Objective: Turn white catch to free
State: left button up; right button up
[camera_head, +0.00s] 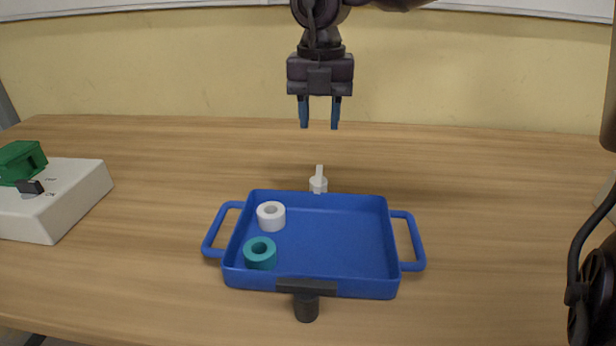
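The white catch (318,183) stands at the middle of the far rim of the blue tray (350,290). Its narrow lever appears to point away from the tray, square to the rim. My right gripper (319,114) hangs above and beyond the white catch with its blue fingers pointing down. The fingers are apart with nothing between them, and they do not touch the catch. My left gripper is not in view.
A black catch (306,302) stands at the near rim, its bar along the rim. A white ring (271,216) and a teal ring (260,254) lie in the tray. A white box (80,190) with a green socket (22,161) stands left. The table around the white catch is clear.

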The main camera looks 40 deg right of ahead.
aim_at(319, 175)
notch_tip(319, 175, down, 11)
jog(key=shift+r+b, duration=0.2)
jog(key=shift+b, duration=1.05)
grip_shut()
